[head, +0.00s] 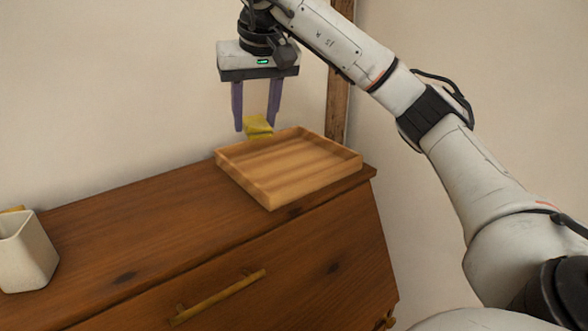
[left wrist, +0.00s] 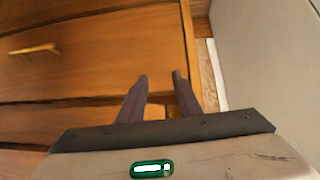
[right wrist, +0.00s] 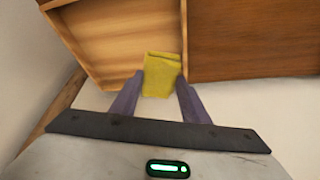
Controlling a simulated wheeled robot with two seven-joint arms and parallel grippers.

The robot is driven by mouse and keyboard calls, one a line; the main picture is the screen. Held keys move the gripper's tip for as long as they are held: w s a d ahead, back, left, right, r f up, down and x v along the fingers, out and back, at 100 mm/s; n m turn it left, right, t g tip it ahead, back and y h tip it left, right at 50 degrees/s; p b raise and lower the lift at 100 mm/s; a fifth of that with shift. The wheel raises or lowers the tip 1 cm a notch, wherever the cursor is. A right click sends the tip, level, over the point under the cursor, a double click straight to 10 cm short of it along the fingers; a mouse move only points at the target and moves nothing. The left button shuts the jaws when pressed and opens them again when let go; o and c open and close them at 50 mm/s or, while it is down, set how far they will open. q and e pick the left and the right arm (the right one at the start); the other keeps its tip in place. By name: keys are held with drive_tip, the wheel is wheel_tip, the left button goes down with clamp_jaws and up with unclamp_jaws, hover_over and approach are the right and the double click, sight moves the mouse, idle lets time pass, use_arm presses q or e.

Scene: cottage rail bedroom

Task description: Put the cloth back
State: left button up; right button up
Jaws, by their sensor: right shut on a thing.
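A yellow folded cloth (head: 259,126) is between the fingers of my right gripper (head: 255,128), at the far left corner of a wooden tray (head: 300,168). In the right wrist view the cloth (right wrist: 161,76) sits between the fingertips and overlaps the tray's edge (right wrist: 105,40). My right gripper is shut on it. I cannot tell whether the cloth touches the tray. The tray is empty where I see it. My left gripper (left wrist: 160,78) is out of the head view; in the left wrist view its fingers are apart with nothing between them, in front of the dresser.
The tray stands on the right end of a brown wooden dresser (head: 150,220). A white cup (head: 25,252) stands at the left, with something yellow behind it. The dresser top between cup and tray is clear. A wall and wooden post (head: 339,90) are behind.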

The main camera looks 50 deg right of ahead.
drive_tip(key=m, duration=0.1)
hover_over(294, 165)
drive_tip(key=s+a, duration=0.1)
drive_tip(key=shift+g, duration=0.3)
drive_tip(key=f, duration=0.2)
drive_tip(key=f+b, duration=0.1)
drive_tip(key=f, duration=0.1)
drive_tip(key=shift+s+d+f+b, duration=0.2)
drive_tip(key=shift+f+b, duration=0.1)
drive_tip(key=shift+f, duration=0.1)
drive_tip(key=shift+a+f, duration=0.1)
drive_tip(key=shift+f, duration=2.2)
drive_tip(key=o, duration=0.9)
drive_tip(key=shift+f, duration=0.15)
drive_tip(key=shift+c, duration=0.2)
drive_tip(key=shift+o, duration=0.3)
